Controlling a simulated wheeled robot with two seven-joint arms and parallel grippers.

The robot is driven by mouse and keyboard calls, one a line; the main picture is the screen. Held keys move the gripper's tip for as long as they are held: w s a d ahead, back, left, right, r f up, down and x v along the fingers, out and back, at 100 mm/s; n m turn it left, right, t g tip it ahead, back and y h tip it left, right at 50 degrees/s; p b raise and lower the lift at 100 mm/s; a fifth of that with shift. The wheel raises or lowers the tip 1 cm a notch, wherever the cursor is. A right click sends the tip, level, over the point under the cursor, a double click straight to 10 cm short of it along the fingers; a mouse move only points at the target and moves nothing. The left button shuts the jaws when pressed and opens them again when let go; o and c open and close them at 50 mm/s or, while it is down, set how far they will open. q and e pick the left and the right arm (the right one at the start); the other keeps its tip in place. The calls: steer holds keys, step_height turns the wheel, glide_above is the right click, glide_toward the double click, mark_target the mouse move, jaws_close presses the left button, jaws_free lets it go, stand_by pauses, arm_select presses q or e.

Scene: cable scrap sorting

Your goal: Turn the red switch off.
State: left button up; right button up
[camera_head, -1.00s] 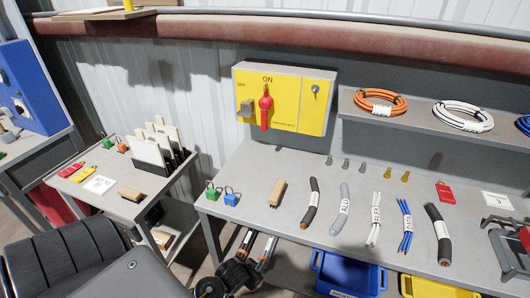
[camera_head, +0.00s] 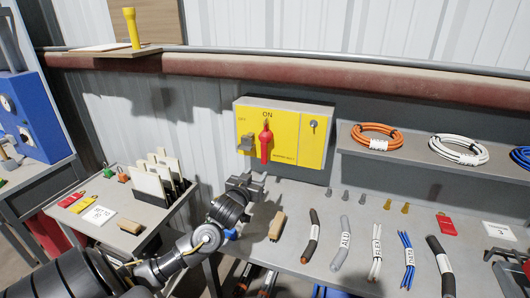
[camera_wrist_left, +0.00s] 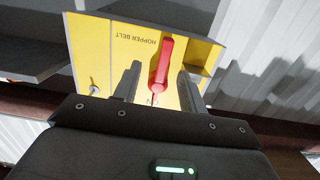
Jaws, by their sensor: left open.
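The red switch (camera_head: 265,142) is a rotary handle on a yellow panel (camera_head: 285,121) of a wall box. Its handle stands upright under the word ON. In the left wrist view the red switch (camera_wrist_left: 161,66) appears between my finger tips, with the panel upside down and the label HOPPER BELT beside it. My left gripper (camera_head: 246,183) is open and empty, below and a little left of the switch in the head view. It shows in the wrist view too (camera_wrist_left: 158,82), its fingers apart on either side of the handle. Contact is not visible. My right gripper is not in view.
The grey bench (camera_head: 330,202) below holds several cable pieces. A shelf (camera_head: 405,155) with cable coils is at the right. A side table (camera_head: 120,212) stands left.

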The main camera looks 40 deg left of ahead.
mark_target(263, 152)
arm_select(q)
steer(key=shift+t+y, duration=0.3)
steer(key=shift+t, duration=0.1)
steer(key=w+a+r, duration=0.1)
steer(key=w, duration=0.2)
steer(key=w+a+r+p, duration=0.1)
steer(key=w+a, duration=0.1)
steer(key=w, duration=0.1)
steer(key=w+a+p, duration=0.1)
steer(key=w, duration=0.3)
steer(key=shift+w+a+r, duration=0.1)
steer(key=shift+a+r, duration=0.25)
steer(key=shift+r, duration=0.05)
steer(key=shift+w+a+f+p, duration=0.1)
steer(key=shift+w+a+p, duration=0.15)
steer(key=shift+w, duration=0.25)
steer(key=shift+c, duration=0.4)
steer(key=shift+d, duration=0.15)
jaws_close()
